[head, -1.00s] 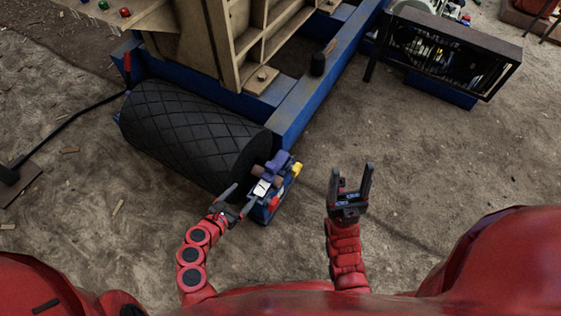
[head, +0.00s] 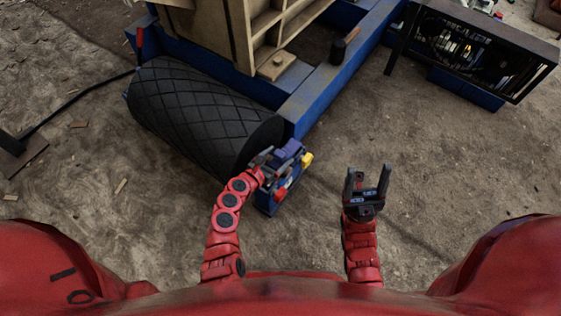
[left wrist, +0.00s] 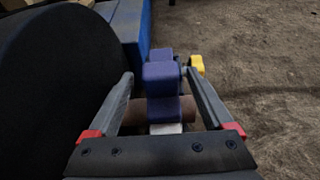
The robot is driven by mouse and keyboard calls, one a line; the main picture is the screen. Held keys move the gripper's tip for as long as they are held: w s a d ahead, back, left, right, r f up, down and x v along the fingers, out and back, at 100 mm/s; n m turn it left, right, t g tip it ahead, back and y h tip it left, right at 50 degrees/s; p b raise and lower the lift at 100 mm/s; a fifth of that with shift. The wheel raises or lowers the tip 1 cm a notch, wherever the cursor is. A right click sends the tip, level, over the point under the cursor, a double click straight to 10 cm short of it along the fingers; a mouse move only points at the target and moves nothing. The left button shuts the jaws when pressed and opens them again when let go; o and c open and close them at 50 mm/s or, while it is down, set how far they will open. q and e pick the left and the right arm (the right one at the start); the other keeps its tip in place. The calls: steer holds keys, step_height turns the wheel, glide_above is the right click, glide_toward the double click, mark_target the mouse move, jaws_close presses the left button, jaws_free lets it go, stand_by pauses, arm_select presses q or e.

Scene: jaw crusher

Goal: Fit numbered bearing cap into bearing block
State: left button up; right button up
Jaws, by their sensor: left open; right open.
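A purple stepped block (head: 289,152), which looks like the bearing cap, sits over the blue bearing block (head: 268,198) at the near end of the black roller. No number can be read on it. My left gripper (head: 264,158) is open at the purple block. In the left wrist view the purple block (left wrist: 162,80) stands between my open fingers, with gaps on both sides near the fingertips. A brown shaft (left wrist: 135,116) and a pale label lie below it. My right gripper (head: 368,172) is open and empty, apart to the right, above the ground.
The large black roller (head: 205,120) is close on the left of my left gripper and fills the left of the wrist view. A blue frame beam (head: 335,75) runs back from the block. A yellow part (head: 306,160) sits right of the purple block. Bare ground lies to the right.

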mark_target(286, 151)
arm_select(q)
steer(key=b+x, duration=0.2)
steer(key=x, duration=0.2)
steer(key=shift+w+d, duration=0.1)
steer(key=shift+d, duration=0.15)
jaws_close()
